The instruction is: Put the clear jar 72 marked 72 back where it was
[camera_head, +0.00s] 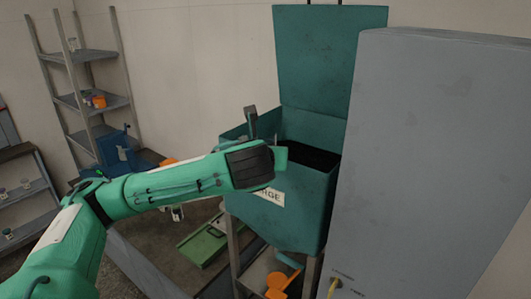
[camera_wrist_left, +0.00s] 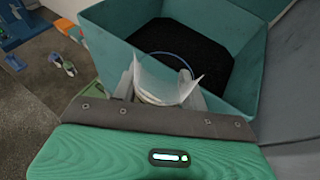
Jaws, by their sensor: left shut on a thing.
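My left gripper (camera_wrist_left: 160,84) is shut on a clear jar (camera_wrist_left: 164,82), held at the near edge of a teal hopper, partly over its dark opening. A thin blue rim line shows at the jar's far end. No number is readable on it. In the head view my left arm reaches from the left to the hopper (camera_head: 285,212), and its wrist hides the jar and fingertips. The hopper's lid (camera_head: 330,60) stands open, and its front label is partly covered, ending in "RGE". It also shows in the left wrist view (camera_wrist_left: 115,40). My right gripper is not in view.
A tall grey cabinet (camera_head: 430,160) stands close on the hopper's right. A grey shelf rack (camera_head: 92,103) at the back left holds a few small containers. A lower shelf (camera_head: 25,190) at far left holds small clear jars. Orange pieces (camera_head: 277,284) sit below the hopper.

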